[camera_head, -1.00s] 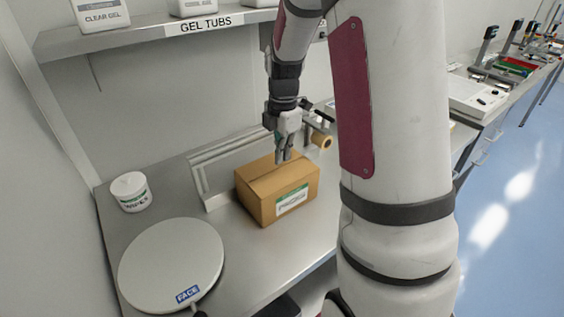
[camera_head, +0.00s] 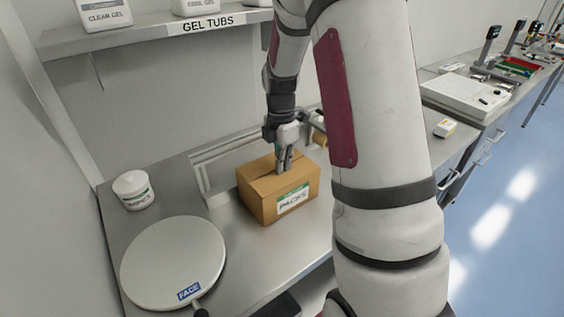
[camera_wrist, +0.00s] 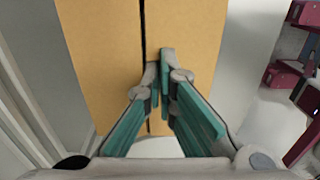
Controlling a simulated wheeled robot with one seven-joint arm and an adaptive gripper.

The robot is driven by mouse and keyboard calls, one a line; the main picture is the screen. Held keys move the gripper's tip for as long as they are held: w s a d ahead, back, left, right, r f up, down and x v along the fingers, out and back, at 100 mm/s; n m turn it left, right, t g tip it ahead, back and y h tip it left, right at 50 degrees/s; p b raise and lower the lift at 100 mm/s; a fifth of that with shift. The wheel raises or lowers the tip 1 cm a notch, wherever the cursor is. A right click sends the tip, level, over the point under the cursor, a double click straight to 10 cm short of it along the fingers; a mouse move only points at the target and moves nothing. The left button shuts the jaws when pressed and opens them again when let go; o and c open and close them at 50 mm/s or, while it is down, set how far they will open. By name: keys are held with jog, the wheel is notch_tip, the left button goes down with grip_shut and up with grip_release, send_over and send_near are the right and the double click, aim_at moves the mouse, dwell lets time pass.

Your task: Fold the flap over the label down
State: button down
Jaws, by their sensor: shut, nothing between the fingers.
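A brown cardboard box (camera_head: 268,208) stands on the steel bench, its white and green label (camera_head: 293,198) on the front side. Its top flaps lie about flat, and a dark seam (camera_wrist: 143,30) runs between them in the wrist view. My gripper (camera_head: 283,170) is shut and empty, pointing down at the top of the box. In the wrist view my fingertips (camera_wrist: 165,55) are over the flaps close to the seam. I cannot tell whether they touch the cardboard. My fingers and arm hide part of the box's top.
A metal frame (camera_head: 207,180) stands close behind and left of the box. A white tub (camera_head: 132,190) and a round plate marked FACE (camera_head: 172,262) are at the left. A shelf (camera_head: 150,38) with gel tubs hangs above.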

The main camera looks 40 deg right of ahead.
jog(key=shift+s+f, duration=0.15)
jog(key=shift+f, duration=0.2)
jog(key=shift+r, duration=0.15)
